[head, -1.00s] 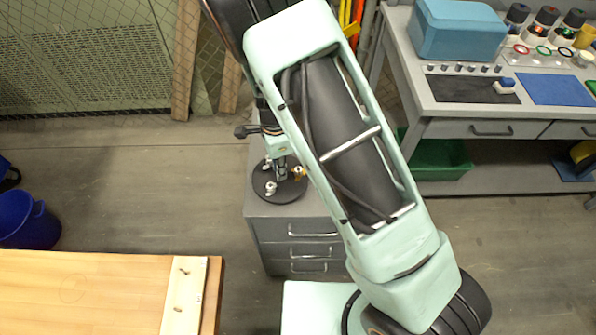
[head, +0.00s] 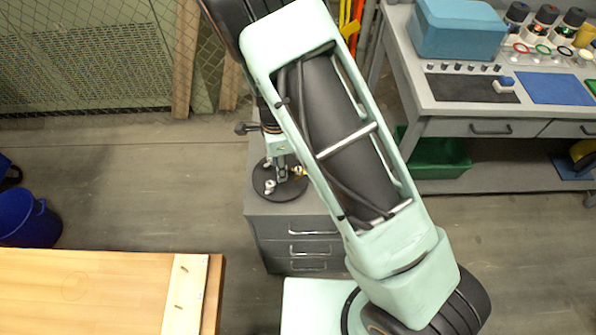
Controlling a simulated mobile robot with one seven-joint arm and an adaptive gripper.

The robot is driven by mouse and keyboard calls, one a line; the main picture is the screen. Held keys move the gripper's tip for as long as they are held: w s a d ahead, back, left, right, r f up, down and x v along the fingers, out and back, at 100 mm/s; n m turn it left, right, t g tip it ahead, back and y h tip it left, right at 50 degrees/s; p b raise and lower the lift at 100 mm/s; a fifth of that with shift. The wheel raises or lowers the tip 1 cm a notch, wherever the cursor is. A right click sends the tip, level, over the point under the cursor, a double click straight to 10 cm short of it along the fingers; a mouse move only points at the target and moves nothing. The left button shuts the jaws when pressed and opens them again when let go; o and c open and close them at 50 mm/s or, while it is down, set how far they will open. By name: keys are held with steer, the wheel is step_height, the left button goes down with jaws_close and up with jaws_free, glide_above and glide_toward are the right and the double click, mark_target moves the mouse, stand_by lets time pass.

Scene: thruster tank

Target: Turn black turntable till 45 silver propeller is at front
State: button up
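The black turntable (head: 290,193) is a round disc on top of the grey drawer cabinet, partly hidden by my arm and gripper. A small silver piece (head: 269,186) sits near its front-left edge. It may be a propeller, but it is too small to read any number. A small brass-coloured piece (head: 299,172) shows at the right, beside my gripper. My gripper (head: 283,176) points down over the middle of the disc. I cannot tell whether its fingers are open or shut, or whether they touch anything. The back of the disc is hidden.
The grey drawer cabinet (head: 290,225) stands below my arm. A wooden table (head: 90,290) is at the front left and a blue bucket (head: 28,220) at the far left. A workbench (head: 470,100) with a blue box (head: 457,30) is at the right. The floor left of the cabinet is clear.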

steer(key=shift+r+p, duration=3.65)
steer(key=shift+r, duration=0.85)
steer(key=shift+f, duration=0.1)
